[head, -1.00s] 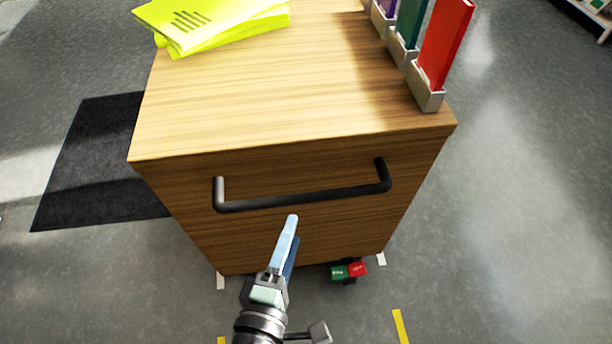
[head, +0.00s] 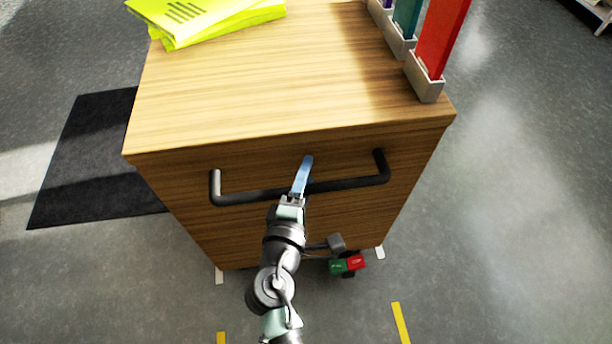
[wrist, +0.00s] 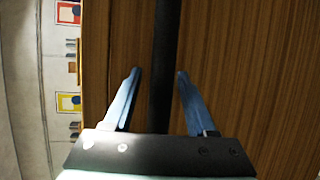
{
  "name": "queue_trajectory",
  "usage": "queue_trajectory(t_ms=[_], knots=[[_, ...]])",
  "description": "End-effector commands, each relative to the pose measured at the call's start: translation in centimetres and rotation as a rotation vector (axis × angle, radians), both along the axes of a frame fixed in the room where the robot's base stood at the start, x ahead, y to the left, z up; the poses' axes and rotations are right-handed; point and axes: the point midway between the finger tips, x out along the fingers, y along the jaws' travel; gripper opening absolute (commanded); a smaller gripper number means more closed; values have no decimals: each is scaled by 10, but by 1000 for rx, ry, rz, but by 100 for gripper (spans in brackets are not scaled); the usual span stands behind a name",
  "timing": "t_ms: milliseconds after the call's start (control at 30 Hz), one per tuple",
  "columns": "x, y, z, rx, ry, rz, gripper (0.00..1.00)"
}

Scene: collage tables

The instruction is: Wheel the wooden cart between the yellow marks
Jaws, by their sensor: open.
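The wooden cart (head: 290,90) stands in front of me, with a black bar handle (head: 245,197) across its near face. My gripper (head: 305,165) is at the middle of the handle and overlaps it in the head view. In the wrist view my gripper (wrist: 156,75) is open, with the handle bar (wrist: 164,45) running between its two blue fingers, nearer the right one. How deep the bar sits between them I cannot tell. Two yellow marks, a left one (head: 221,338) and a right one (head: 400,322), lie on the floor on the near side of the cart.
A green and red pedal pair (head: 347,265) sits low at the cart's near side. White marks (head: 219,276) (head: 380,253) lie by its near corners. Yellow booklets (head: 205,15) and upright binders (head: 440,40) are on top. A dark mat (head: 85,165) lies left; the floor right is clear.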

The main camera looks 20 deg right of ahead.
Motion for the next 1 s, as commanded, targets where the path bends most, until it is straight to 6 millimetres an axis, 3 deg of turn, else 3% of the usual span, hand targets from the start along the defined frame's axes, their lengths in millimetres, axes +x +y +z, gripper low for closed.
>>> queue_trajectory(t_ms=[100, 400, 1000], knots=[[0, 0, 0, 0, 0, 0, 53], [0, 0, 0, 0, 0, 0, 0], [0, 0, 0, 0, 0, 0, 0]])
